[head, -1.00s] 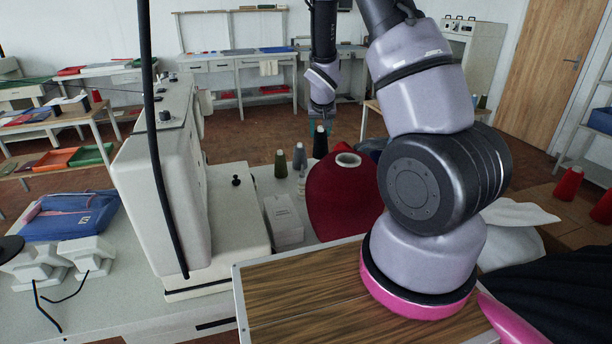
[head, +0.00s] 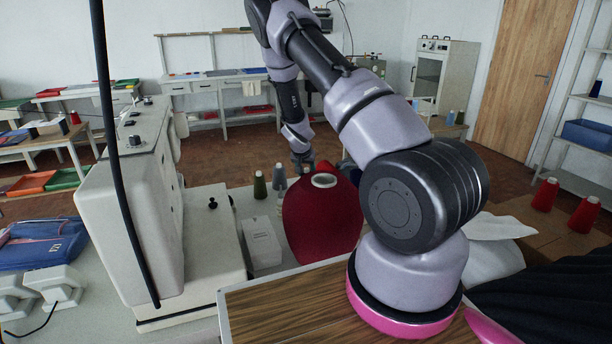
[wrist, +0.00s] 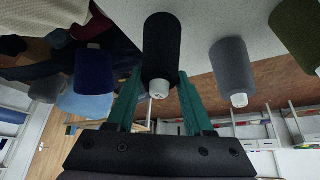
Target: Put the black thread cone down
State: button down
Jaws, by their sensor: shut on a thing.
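The black thread cone (wrist: 162,45) sits between the teal fingers of my gripper (wrist: 162,100) in the wrist view, its pale tip toward my palm. My gripper is shut on it. In the head view my gripper (head: 303,163) is low behind the red garment (head: 320,220), and I cannot make out the black cone there. Whether its base touches the table (wrist: 205,18) is unclear. A grey cone (wrist: 232,68) and an olive cone (wrist: 298,32) stand to one side in the wrist view, a navy cone (wrist: 95,72) to the other.
In the head view the olive cone (head: 260,186) and grey cone (head: 279,178) stand just left of my gripper. A white box (head: 262,246) and the sewing machine (head: 150,200) are nearer. Red cones (head: 545,194) stand on a brown surface at right.

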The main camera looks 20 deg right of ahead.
jog(key=shift+f, duration=0.5)
jog(key=shift+c, duration=1.5)
grip_release()
